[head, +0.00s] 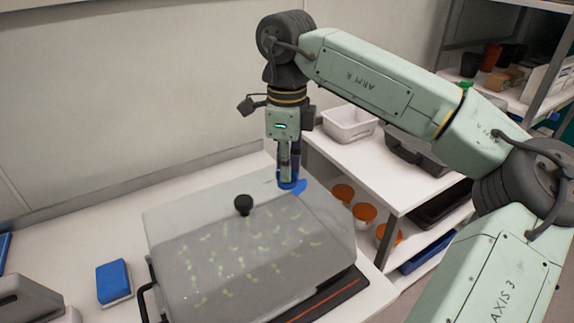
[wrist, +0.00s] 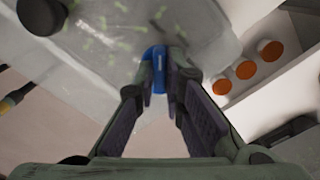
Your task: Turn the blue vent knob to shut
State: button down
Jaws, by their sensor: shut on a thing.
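The blue vent knob (head: 291,185) is on top of the clear growth chamber cover (head: 175,217), near its back right corner. A blue patch shows on the cover just right of the knob's base. My gripper (head: 289,172) points straight down from above and is shut on the knob. In the wrist view the blue knob (wrist: 159,70) sits between the fingertips (wrist: 160,88). The fingers hide part of the knob, so its turn angle cannot be read. Small green seedlings show through the cover.
A black round knob (head: 243,205) stands on the cover's middle. A blue block (head: 114,281) lies on the bench to the left. A shelf unit (head: 365,168) with a white bin (head: 348,124) and orange-lidded jars (head: 364,213) stands to the right. A black handle (head: 146,300) is at the chamber's left front.

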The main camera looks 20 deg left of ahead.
jog(key=c, duration=1.7)
grip_release()
notch_tip(320, 180, up, 12)
